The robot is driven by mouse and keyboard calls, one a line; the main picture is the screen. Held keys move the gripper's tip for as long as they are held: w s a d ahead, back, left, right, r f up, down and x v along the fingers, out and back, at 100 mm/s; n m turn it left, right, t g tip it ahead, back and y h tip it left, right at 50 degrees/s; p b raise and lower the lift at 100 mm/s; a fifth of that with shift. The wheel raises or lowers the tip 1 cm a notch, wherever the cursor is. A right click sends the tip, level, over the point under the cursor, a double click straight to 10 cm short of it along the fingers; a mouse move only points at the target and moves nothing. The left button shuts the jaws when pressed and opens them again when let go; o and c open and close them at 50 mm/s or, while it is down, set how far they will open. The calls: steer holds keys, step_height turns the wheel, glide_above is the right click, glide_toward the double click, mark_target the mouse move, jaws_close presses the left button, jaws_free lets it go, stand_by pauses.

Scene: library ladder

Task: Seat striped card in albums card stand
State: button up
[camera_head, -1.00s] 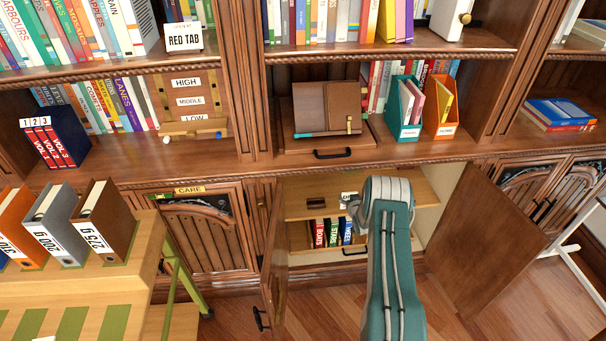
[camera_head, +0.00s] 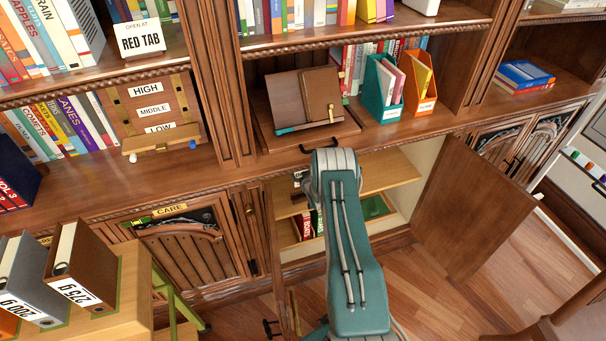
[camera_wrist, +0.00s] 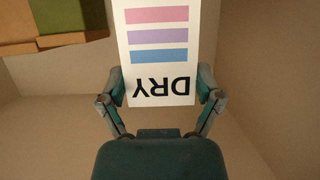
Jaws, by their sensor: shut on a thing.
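The striped card (camera_wrist: 160,45) is white with pink, purple and blue bars and the word DRY, upside down in the wrist view. My gripper (camera_wrist: 160,88) is shut on the card's lower part, one finger at each side edge. In the head view my arm reaches into the open lower cabinet (camera_head: 400,175), and its end and the card are hidden behind the arm. I cannot make out the albums card stand for certain in either view.
The cabinet's right door (camera_head: 470,205) stands wide open. Inside are a wooden shelf (camera_head: 385,172), several books (camera_head: 305,225) and a green surface (camera_head: 376,207). The wrist view shows a green block (camera_wrist: 70,17) between tan pieces at upper left; pale walls surround open space.

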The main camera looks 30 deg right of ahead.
step_height(320, 180, down, 5)
steer(key=shift+d, duration=0.1)
steer(key=shift+f, duration=0.15)
steer(key=shift+a, duration=0.6)
steer(key=shift+d, duration=0.15)
steer(key=shift+d+f, duration=0.1)
steer(key=shift+d, duration=0.15)
steer(key=shift+a, duration=0.15)
